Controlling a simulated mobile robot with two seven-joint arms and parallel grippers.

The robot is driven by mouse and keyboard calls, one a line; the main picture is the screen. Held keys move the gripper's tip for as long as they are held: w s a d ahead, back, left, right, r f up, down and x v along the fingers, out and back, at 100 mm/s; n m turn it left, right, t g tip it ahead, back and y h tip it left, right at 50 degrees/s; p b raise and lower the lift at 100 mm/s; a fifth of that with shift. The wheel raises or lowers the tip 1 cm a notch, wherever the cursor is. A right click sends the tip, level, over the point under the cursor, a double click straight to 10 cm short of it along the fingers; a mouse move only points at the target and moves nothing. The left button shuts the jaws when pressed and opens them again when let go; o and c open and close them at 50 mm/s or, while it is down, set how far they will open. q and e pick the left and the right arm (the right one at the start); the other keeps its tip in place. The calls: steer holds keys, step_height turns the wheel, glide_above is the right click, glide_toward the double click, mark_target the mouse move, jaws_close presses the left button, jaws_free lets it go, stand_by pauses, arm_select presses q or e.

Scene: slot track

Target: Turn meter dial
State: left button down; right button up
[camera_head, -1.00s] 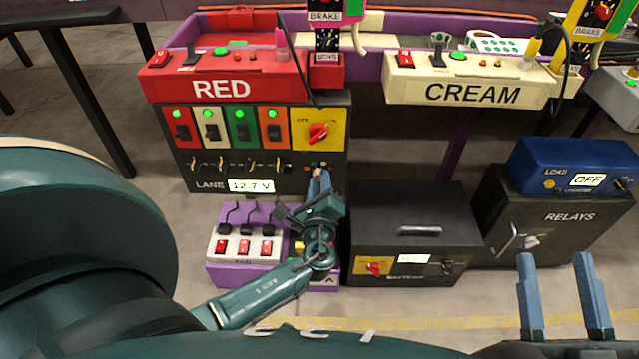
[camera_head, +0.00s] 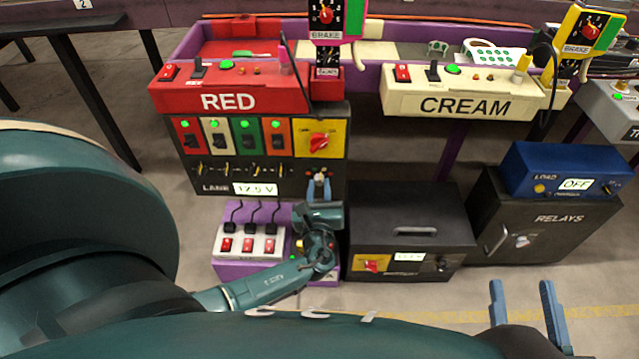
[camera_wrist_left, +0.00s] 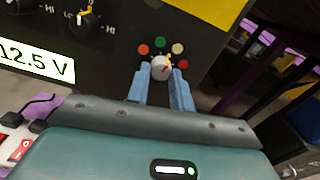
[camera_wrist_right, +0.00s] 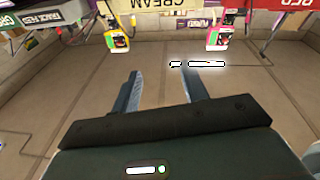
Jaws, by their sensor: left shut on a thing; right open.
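The meter dial (camera_wrist_left: 161,67) is a small white knob with a yellow pointer mark, on the dark lower face of the red station. Several coloured dots ring it. My left gripper (camera_wrist_left: 162,85) is shut on the knob, one blue finger on each side. In the head view my left gripper (camera_head: 319,186) reaches up to the panel and largely covers the dial. The lane meter readout (camera_wrist_left: 35,60) shows 12.5 V in the left wrist view. My right gripper (camera_head: 523,287) is open and empty, over the floor at the lower right.
A purple box with red switches (camera_head: 248,243) stands left of my left gripper. A black case (camera_head: 410,220) stands to its right. A relay cabinet (camera_head: 545,220) carries a blue load box (camera_head: 567,165). The cream station (camera_head: 460,100) is at the back. Floor in front is clear.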

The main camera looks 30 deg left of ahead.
arm_select(q)
steer(key=shift+r+m+p, duration=0.1)
steer(key=shift+m+p, duration=0.2)
steer(key=shift+m, duration=0.3)
steer(key=c, duration=1.3)
jaws_free()
steer(key=shift+o, duration=0.2)
